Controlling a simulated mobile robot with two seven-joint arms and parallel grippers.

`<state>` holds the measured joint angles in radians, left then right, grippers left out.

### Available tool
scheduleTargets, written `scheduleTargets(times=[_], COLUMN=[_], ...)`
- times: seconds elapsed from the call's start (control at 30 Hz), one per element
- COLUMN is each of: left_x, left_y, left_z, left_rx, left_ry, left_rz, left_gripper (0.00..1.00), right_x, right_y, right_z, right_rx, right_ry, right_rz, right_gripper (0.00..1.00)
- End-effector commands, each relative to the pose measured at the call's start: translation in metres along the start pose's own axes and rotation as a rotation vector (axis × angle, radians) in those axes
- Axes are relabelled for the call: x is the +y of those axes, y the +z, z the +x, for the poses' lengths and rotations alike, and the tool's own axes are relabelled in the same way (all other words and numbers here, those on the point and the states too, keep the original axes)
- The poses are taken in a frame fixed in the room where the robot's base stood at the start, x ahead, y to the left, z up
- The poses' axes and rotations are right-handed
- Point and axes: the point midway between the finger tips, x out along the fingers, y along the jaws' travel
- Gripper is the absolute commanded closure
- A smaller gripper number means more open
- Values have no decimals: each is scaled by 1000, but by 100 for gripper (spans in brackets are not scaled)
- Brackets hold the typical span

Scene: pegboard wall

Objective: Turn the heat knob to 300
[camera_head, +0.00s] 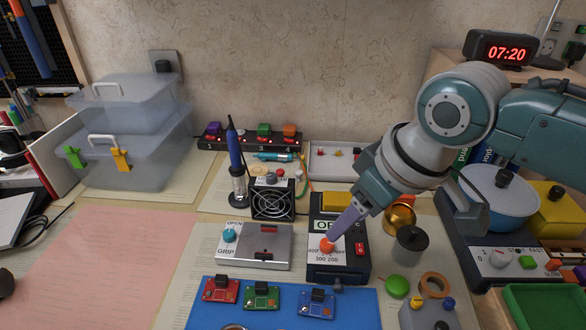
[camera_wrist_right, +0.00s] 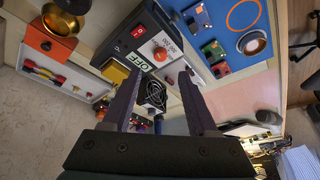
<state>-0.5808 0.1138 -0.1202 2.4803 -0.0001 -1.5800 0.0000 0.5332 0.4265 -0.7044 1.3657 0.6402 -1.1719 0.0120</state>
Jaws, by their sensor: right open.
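The heat knob (camera_head: 327,247) is a round orange-red knob on the white front plate of a black control box (camera_head: 345,270). Printed numbers, including 300 and 200, show around it. My right gripper (camera_head: 333,236) comes down from the upper right, its fingertips at or just above the knob and partly covering it. In the right wrist view the knob (camera_wrist_right: 160,54) lies between and beyond the two open, dark fingers (camera_wrist_right: 160,76). Contact cannot be told. The box's display shows OFF (camera_wrist_right: 139,62) in the wrist view. The knob's pointer is too small to read. My left gripper is out of view.
A red switch (camera_head: 360,249) sits right of the knob. A fan (camera_head: 272,201) and a soldering iron (camera_head: 235,160) stand left of the box. A blue mat (camera_head: 260,318) with circuit boards lies in front. A brass bowl and a dark-lidded pot (camera_head: 411,243) stand right.

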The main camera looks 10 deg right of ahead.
Motion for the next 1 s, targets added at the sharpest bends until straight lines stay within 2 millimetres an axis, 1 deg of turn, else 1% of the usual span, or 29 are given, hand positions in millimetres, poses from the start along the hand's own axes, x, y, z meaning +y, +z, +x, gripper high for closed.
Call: scheduleTargets(times=[0.03, 0.2, 0.4, 0.57, 0.83, 0.87, 1.0], left_x=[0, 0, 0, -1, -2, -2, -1], left_y=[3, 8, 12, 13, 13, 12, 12], left_z=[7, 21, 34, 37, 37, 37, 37], left_rx=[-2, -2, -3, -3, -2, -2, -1], left_ry=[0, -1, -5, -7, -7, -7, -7], left_rz=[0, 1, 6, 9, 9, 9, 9], left_gripper=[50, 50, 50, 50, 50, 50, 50], right_x=[-1, -1, -1, 0, -1, -1, 0], right_y=[1, 1, 1, 0, 0, 0, 0], right_z=[12, 45, 70, 78, 78, 78, 78], right_rx=[-1, 0, 0, 1, 0, 0, 0], right_ry=[-1, -1, -1, 0, 0, 0, 0], right_rz=[1, 1, -1, -1, -2, -1, -1], right_gripper=[41, 41, 41, 41, 41, 43, 59])
